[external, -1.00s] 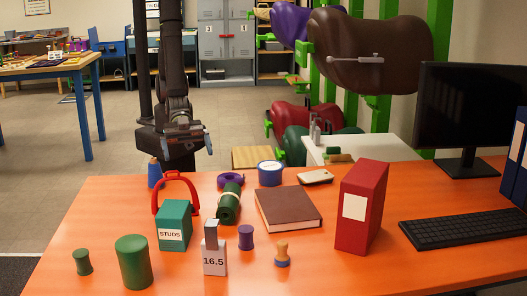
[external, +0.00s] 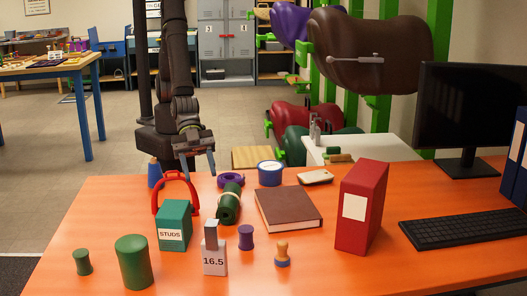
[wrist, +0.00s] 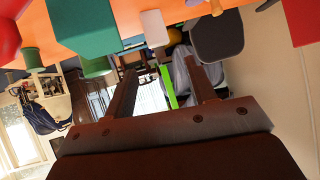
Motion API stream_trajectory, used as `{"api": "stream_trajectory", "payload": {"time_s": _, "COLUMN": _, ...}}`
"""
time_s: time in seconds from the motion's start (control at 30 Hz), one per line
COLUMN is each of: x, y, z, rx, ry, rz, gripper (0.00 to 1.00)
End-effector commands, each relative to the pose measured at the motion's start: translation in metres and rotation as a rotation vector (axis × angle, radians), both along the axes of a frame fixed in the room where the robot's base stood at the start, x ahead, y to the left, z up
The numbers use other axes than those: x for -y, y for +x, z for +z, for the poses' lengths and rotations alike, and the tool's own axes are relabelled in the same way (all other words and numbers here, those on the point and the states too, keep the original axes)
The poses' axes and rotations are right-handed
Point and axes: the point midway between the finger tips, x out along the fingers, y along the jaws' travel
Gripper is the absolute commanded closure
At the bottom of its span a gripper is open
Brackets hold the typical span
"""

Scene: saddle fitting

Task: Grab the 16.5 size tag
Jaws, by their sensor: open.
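The 16.5 size tag (external: 214,261) is a white block marked 16.5 with a grey upright piece on top. It stands at the front middle of the orange table, between the green STUDS box and a purple spool. My gripper (external: 198,170) is open and empty over the far edge of the table, well behind the tag and apart from it. In the wrist view, my gripper's two fingers (wrist: 162,95) are spread with nothing between them. A pale block (wrist: 155,28) lies beyond them, but I cannot tell whether it is the tag.
The STUDS box (external: 173,226) with a red loop behind it, a green roll (external: 229,204), a purple spool (external: 246,237) and a wooden stamp (external: 282,254) surround the tag. Green cylinders (external: 133,262) stand left.

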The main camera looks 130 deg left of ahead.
Motion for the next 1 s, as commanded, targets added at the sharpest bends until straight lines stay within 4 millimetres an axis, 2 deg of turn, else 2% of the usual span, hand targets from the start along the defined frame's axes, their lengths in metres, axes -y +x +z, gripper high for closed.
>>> {"api": "stream_trajectory", "payload": {"time_s": 0.03, "x": 0.008, "y": 0.018, "z": 0.004, "rx": -0.024, "ry": 0.027, "rz": -0.006, "gripper": 0.49}}
{"api": "stream_trajectory", "payload": {"time_s": 0.2, "x": 0.031, "y": 0.061, "z": 0.016, "rx": -0.13, "ry": 0.126, "rz": -0.054, "gripper": 0.49}}
{"api": "stream_trajectory", "payload": {"time_s": 0.37, "x": 0.048, "y": 0.093, "z": 0.038, "rx": -0.232, "ry": 0.206, "rz": -0.119, "gripper": 0.49}}
{"api": "stream_trajectory", "payload": {"time_s": 0.5, "x": 0.059, "y": 0.113, "z": 0.065, "rx": -0.318, "ry": 0.267, "rz": -0.197, "gripper": 0.49}}
{"api": "stream_trajectory", "payload": {"time_s": 0.7, "x": 0.065, "y": 0.125, "z": 0.101, "rx": -0.416, "ry": 0.33, "rz": -0.302, "gripper": 0.49}}
{"api": "stream_trajectory", "payload": {"time_s": 0.8, "x": 0.066, "y": 0.126, "z": 0.113, "rx": -0.444, "ry": 0.347, "rz": -0.335, "gripper": 0.49}}
{"api": "stream_trajectory", "payload": {"time_s": 0.9, "x": 0.067, "y": 0.126, "z": 0.117, "rx": -0.457, "ry": 0.355, "rz": -0.352, "gripper": 0.49}}
{"api": "stream_trajectory", "payload": {"time_s": 1.0, "x": 0.07, "y": 0.127, "z": 0.108, "rx": -0.463, "ry": 0.358, "rz": -0.357, "gripper": 0.49}}
